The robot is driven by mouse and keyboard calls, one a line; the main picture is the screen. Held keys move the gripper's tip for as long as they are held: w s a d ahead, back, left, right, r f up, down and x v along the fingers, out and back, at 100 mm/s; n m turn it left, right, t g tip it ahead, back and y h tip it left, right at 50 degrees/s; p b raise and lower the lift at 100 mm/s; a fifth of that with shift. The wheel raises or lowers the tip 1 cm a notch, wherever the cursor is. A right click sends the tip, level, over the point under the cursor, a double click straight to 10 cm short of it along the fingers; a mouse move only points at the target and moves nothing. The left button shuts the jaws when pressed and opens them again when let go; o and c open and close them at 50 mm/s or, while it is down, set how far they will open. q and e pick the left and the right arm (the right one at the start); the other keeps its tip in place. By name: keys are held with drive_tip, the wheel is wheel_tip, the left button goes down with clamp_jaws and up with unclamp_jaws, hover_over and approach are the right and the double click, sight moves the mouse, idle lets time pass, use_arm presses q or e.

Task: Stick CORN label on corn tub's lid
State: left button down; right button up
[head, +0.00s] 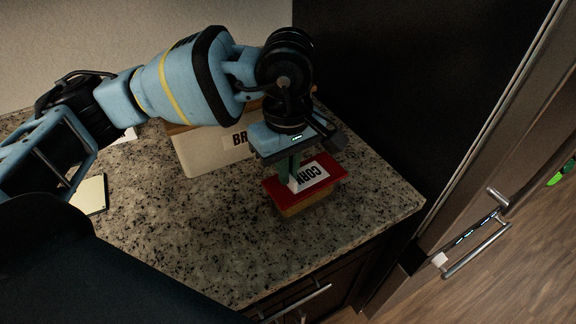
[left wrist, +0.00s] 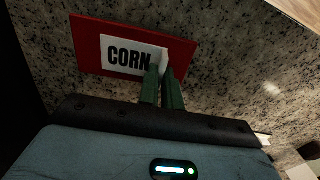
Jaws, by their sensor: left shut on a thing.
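The corn tub (head: 294,209) is a small tan box with a red lid (head: 333,168) on the granite counter. The white CORN label (head: 313,175) lies over the lid, within its red border, and also shows in the left wrist view (left wrist: 122,55). My left gripper (head: 291,186) points down at one end of the label, its green fingers shut on that end. In the left wrist view the fingertips (left wrist: 158,72) pinch the label's right end, which looks bent up. I cannot tell whether the rest of the label touches the lid. My right gripper is not in view.
A larger cream tub (head: 203,155) with a wooden lid and a partly hidden label starting "BR" stands behind my left gripper. A pale yellow pad (head: 90,194) lies at the left. The counter's front edge is close; a metal handle (head: 478,235) is at the right.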

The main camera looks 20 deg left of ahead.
use_arm(q)
drive_tip(key=c, duration=1.5)
unclamp_jaws()
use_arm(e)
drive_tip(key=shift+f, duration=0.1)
